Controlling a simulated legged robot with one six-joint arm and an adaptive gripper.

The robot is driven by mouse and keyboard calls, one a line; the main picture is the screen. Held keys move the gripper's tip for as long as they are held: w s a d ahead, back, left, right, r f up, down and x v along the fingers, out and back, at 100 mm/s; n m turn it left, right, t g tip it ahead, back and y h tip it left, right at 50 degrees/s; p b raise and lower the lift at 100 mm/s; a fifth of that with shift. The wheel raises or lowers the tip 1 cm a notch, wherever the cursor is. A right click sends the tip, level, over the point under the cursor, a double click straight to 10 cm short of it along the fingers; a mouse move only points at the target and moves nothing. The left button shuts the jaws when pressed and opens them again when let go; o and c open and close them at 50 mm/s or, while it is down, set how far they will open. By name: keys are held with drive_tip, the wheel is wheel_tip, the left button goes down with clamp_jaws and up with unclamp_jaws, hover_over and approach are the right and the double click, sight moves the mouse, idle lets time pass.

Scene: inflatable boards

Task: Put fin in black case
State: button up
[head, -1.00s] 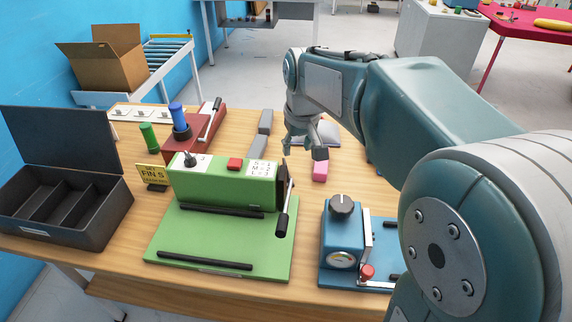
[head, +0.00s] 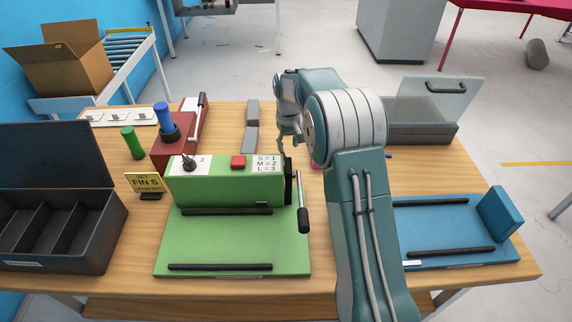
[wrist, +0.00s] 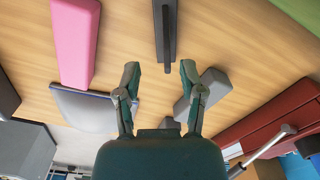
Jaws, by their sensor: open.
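The open black case (head: 112,236) stands at the left of the table with its lid up; its visible compartments look empty. Two grey pieces, which look like fins, lie behind the green machine: a farther one (head: 252,112) and a nearer one (head: 252,139). In the wrist view, a dark grey piece (wrist: 165,30) lies ahead, between the lines of the fingers, and a grey block (wrist: 208,92) lies beside the right finger. My gripper (head: 290,146) is open and empty above the table, right of the grey pieces. Its spread fingers (wrist: 159,72) show in the wrist view.
The green machine (head: 235,245) with a side lever stands at front centre. A "FIN S" sign (head: 146,182) stands between it and the case. The red machine (head: 178,150) is behind. A pink block (wrist: 75,40) lies nearby. A blue board (head: 440,225) is at right.

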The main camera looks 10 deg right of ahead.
sight(285, 156)
wheel_tip(285, 156, down, 2)
drive_tip(key=shift+a+f, duration=0.5)
drive_tip(key=shift+f, duration=0.15)
wheel_tip(285, 156, down, 4)
drive_tip(key=shift+w+r, duration=0.1)
drive_tip(key=shift+r, duration=0.05)
drive_tip(key=shift+d+f, duration=0.2)
drive_tip(key=shift+f, duration=0.25)
drive_tip(key=shift+a, duration=0.1)
clamp_jaws()
drive_tip(key=shift+a, duration=0.1)
